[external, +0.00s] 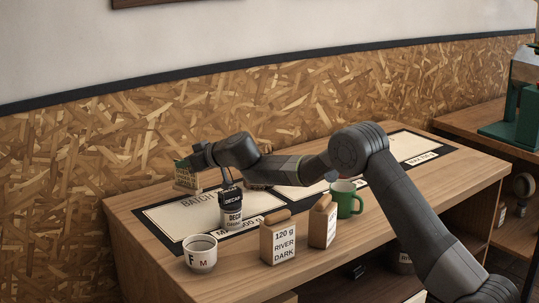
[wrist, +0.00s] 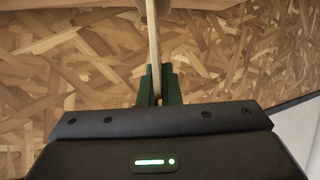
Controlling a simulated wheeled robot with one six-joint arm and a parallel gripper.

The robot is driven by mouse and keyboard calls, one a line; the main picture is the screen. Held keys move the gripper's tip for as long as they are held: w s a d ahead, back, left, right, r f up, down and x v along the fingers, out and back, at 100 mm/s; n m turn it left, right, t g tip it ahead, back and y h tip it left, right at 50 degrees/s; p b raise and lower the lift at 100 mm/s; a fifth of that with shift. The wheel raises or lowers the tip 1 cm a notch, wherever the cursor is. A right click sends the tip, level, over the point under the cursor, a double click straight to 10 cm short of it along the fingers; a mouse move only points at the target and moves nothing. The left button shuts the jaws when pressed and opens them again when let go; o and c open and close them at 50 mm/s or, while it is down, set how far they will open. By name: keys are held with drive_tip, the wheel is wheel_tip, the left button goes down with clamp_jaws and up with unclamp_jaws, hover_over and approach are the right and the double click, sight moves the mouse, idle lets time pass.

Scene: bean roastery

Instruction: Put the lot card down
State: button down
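The lot card (external: 187,181) is a small light-wood coloured piece with printed lines, upright at the back left of the table (external: 140,222). My gripper (external: 184,164) reaches over the left mat to its top. In the wrist view the card (wrist: 154,45) shows edge-on as a thin pale strip between the green fingers of my gripper (wrist: 158,85), which are shut on it. The card is near the back edge of the left batch mat (external: 163,222). I cannot tell whether its lower edge touches the table or hangs just above it.
A dark decaf container (external: 231,208) stands on the left mat under my arm. In front are a white cup (external: 200,254), a River Dark bag (external: 278,244), another bag (external: 322,226) and a green mug (external: 346,197). The chipboard wall (external: 80,170) is close behind the card.

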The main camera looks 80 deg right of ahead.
sight(187, 186)
wheel_tip(187, 186, down, 3)
drive_tip(key=shift+b, duration=0.95)
drive_tip(key=shift+r, duration=0.1)
drive_tip(key=c, duration=1.6)
unclamp_jaws()
drive_tip(key=shift+s, duration=0.1)
drive_tip(key=b+v, duration=0.2)
drive_tip(key=v, duration=0.9)
drive_tip(key=shift+s+a+r, duration=0.15)
drive_tip(key=shift+s+r, duration=0.15)
